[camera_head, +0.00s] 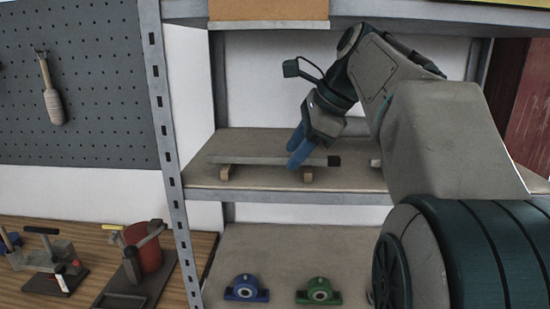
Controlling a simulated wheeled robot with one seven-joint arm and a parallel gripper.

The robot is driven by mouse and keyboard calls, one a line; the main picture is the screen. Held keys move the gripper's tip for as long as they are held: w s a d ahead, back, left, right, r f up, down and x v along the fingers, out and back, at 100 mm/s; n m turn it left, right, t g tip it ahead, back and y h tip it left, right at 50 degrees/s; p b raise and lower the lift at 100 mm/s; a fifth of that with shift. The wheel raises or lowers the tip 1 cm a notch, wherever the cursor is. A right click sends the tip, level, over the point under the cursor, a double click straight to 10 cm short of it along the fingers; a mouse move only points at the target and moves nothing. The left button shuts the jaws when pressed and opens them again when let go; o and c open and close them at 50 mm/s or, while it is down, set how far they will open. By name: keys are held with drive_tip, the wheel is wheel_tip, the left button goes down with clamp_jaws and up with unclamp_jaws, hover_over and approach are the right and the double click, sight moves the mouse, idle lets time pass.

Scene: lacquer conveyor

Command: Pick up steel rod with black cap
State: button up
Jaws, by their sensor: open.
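The steel rod with black cap (260,160) lies level on the middle shelf. It rests on two small wooden blocks (226,173), and its black cap (334,160) is at its right end. My gripper (297,150) reaches in from the right with its blue fingers pointing down. The fingers are open and overlap the rod in the picture, left of the cap. I cannot tell whether they touch the rod or stand on both sides of it. The fingers hide a short stretch of the rod.
A metal shelf post (162,90) stands left of the rod, and the upper shelf edge (400,12) is above. The lower shelf holds a blue bearing block (246,289) and a green one (318,292). A wooden bench (35,225) with a red container (143,248) stands at the left.

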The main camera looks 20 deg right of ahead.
sight(273, 156)
drive_tip(key=w+a, duration=0.2)
drive_tip(key=a, duration=0.1)
drive_tip(key=shift+w+f+p, duration=0.25)
drive_tip(key=shift+f+p, duration=0.05)
drive_tip(key=shift+f, duration=0.2)
clamp_jaws()
drive_tip(key=shift+r, duration=0.15)
